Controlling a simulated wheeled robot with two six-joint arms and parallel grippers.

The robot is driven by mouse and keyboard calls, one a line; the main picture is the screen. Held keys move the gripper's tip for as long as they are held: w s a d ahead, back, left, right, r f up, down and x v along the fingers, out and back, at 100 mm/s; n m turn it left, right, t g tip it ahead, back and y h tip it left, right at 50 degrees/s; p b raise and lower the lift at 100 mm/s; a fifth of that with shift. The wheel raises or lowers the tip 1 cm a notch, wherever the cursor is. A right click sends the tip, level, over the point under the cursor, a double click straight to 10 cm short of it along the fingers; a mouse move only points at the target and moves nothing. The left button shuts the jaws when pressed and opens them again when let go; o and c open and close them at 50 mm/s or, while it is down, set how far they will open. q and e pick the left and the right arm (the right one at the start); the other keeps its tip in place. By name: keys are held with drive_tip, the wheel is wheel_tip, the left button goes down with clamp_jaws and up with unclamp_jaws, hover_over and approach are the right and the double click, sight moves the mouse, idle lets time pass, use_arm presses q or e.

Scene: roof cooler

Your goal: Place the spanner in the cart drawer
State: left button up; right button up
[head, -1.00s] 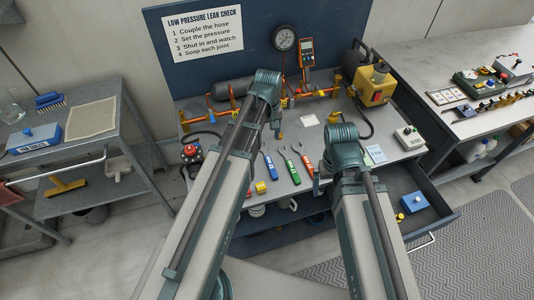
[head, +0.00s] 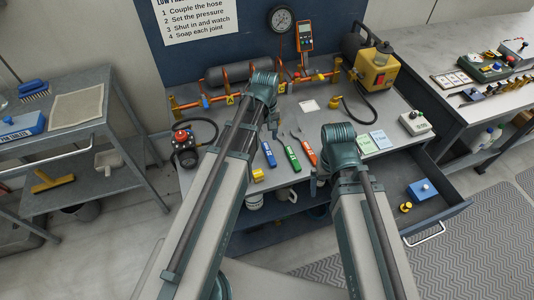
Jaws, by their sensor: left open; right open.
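Three hand tools lie side by side on the grey bench top (head: 225,165): one with a blue handle (head: 268,153), one green (head: 292,159), one orange-red (head: 309,153). I cannot tell for certain which is the spanner. A drawer (head: 452,208) stands pulled out at the bench's right side. A blue box (head: 422,190) with a knob and a small yellow piece (head: 405,207) are inside it. My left gripper (head: 274,130) is open and empty above the bench, behind the blue handle. My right gripper (head: 315,187) is open, near the bench's front edge; its fingers are mostly hidden.
Copper pipes with valves (head: 225,97), a gauge (head: 281,19) and a yellow pump unit (head: 377,68) stand at the back. A red-knobbed device (head: 184,145) is at the left. A grey shelf cart (head: 92,115) stands further left, another bench (head: 475,90) at right.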

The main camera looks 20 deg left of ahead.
sight(267, 148)
use_arm(q)
drive_tip(key=f+b, duration=0.5)
drive_tip(key=shift+d+f, duration=0.15)
drive_tip(key=shift+d, duration=0.1)
drive_tip(key=shift+c, duration=0.3)
clamp_jaws()
